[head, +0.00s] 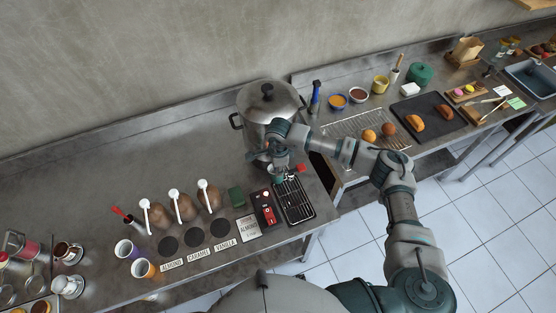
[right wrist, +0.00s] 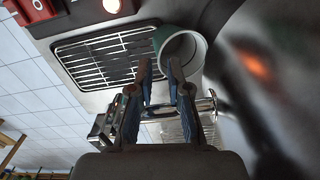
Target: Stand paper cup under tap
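A paper cup (right wrist: 196,46), green outside and white inside, shows in the right wrist view at the edge of the black drip tray (right wrist: 98,58). My right gripper (right wrist: 161,66) is open, its fingertips apart. The cup is just beyond them, and the right-hand finger overlaps its mouth. I cannot tell whether they touch. In the head view the right arm reaches to the front of the steel urn (head: 262,104), beside the red tap handle (head: 300,168). The drip tray (head: 294,201) lies below; the cup is not clear there. My left gripper is out of view.
A purple cup (head: 124,249) and an orange cup (head: 143,269) stand at the left. Several brown pump jars (head: 183,206) are behind them. A red-and-black box (head: 266,208) and a green block (head: 236,197) sit left of the tray. A wire rack (head: 350,127) is to the right.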

